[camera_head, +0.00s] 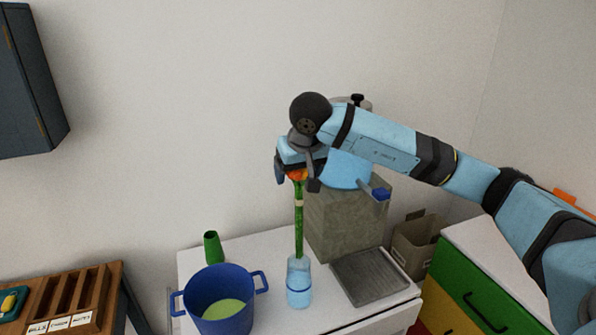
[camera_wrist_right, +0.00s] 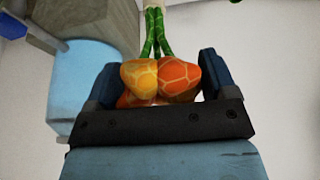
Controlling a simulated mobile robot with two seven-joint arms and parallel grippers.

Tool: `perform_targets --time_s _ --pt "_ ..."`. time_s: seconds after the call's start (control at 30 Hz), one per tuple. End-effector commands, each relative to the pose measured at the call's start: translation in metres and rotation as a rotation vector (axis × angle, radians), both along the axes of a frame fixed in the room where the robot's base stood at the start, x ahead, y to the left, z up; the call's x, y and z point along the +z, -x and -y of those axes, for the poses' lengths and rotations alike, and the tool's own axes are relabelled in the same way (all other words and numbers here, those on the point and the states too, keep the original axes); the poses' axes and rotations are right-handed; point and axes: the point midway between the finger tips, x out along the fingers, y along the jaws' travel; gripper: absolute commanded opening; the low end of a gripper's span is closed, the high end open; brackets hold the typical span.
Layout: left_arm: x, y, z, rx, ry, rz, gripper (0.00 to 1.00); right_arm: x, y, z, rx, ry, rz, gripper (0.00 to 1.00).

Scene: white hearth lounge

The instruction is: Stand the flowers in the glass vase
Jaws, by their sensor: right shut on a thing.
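The flowers (camera_head: 299,218) have orange and red heads and long green stems with a pale band. My right gripper (camera_head: 298,180) is shut on them near the heads and holds them upright, stems down. In the right wrist view the flower heads (camera_wrist_right: 160,78) sit between the two fingers of the gripper (camera_wrist_right: 158,90). The clear bluish glass vase (camera_head: 299,284) stands on the white table. The stem ends are at the vase's mouth; I cannot tell whether they are inside it. My left gripper is not in view.
A blue pot (camera_head: 222,312) with green contents stands left of the vase, a green cup (camera_head: 213,248) behind it. A grey box-shaped block (camera_head: 345,222) and a grey tray (camera_head: 370,277) are to the right. A cardboard box (camera_head: 416,240) stands beyond the white table (camera_head: 340,316).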

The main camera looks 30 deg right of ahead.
Motion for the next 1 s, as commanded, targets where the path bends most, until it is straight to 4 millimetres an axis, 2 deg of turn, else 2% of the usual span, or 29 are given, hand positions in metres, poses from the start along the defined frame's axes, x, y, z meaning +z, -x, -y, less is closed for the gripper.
perform_targets --time_s 0.27,1.0 --pt "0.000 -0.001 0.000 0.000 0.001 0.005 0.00 -0.003 0.000 0.000 0.000 0.000 0.000 0.38" --pt "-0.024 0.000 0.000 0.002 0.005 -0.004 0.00 -0.033 0.000 0.000 0.000 0.000 0.000 0.38"
